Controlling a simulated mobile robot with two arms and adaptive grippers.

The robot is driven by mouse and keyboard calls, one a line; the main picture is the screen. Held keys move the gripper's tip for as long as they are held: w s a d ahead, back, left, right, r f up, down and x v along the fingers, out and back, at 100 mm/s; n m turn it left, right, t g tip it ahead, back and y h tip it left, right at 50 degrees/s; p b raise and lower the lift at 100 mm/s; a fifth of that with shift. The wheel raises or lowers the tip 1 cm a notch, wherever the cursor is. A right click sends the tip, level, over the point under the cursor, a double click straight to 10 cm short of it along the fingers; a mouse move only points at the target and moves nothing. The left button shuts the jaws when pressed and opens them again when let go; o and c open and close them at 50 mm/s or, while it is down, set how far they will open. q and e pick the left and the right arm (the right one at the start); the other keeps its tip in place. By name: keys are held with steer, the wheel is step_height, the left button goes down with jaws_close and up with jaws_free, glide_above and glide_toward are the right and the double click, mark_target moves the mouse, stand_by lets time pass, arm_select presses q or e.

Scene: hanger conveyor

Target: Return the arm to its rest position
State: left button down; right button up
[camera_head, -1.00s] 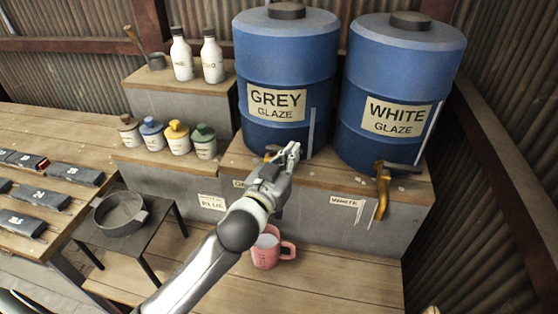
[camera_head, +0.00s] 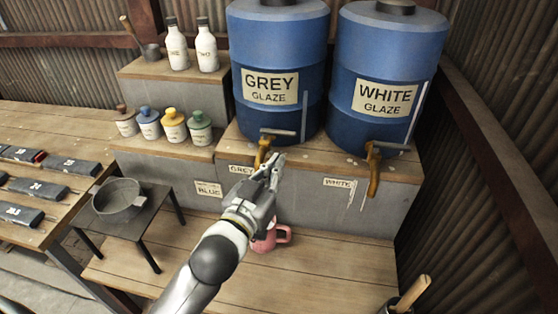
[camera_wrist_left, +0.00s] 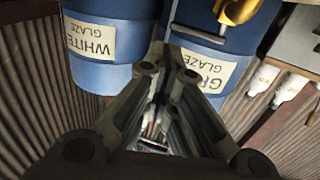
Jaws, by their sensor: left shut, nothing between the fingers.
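My left arm reaches in from the bottom of the head view. Its gripper (camera_head: 273,172) is shut and empty, in front of the wooden ledge under the grey glaze drum (camera_head: 272,60) and just below that drum's brass tap (camera_head: 262,152). In the left wrist view the closed fingers (camera_wrist_left: 168,75) point toward the drums, which appear upside down. A pink mug (camera_head: 280,237) stands on the lower boards behind my gripper and is partly hidden by it. My right gripper does not show.
The white glaze drum (camera_head: 385,70) has its own tap (camera_head: 374,168). Small paint bottles (camera_head: 173,127) and white bottles (camera_head: 206,46) stand on steps at left. A dark pan (camera_head: 118,200) rests on a small table. A container with a wooden handle (camera_head: 412,292) is at lower right.

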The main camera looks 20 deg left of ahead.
arm_select(q)
steer(key=s+a+f+g+y, duration=0.1)
steer(key=s+a+f+g, duration=0.1)
steer(key=s+f+g, duration=0.8)
steer(key=s+a+f+g+y, duration=0.15)
steer(key=s+f+g, duration=0.25)
steer(key=s+f, duration=1.05)
step_height(320, 180, down, 29)
steer(key=s+m+g, duration=0.1)
steer(key=s+g, duration=0.1)
steer(key=s, duration=0.1)
steer(key=s+a+f+g, duration=0.1)
steer(key=s+a+f, duration=0.2)
steer(key=s+f, duration=1.1)
steer(key=shift+s+h, duration=0.35)
steer(key=shift+s, duration=0.45)
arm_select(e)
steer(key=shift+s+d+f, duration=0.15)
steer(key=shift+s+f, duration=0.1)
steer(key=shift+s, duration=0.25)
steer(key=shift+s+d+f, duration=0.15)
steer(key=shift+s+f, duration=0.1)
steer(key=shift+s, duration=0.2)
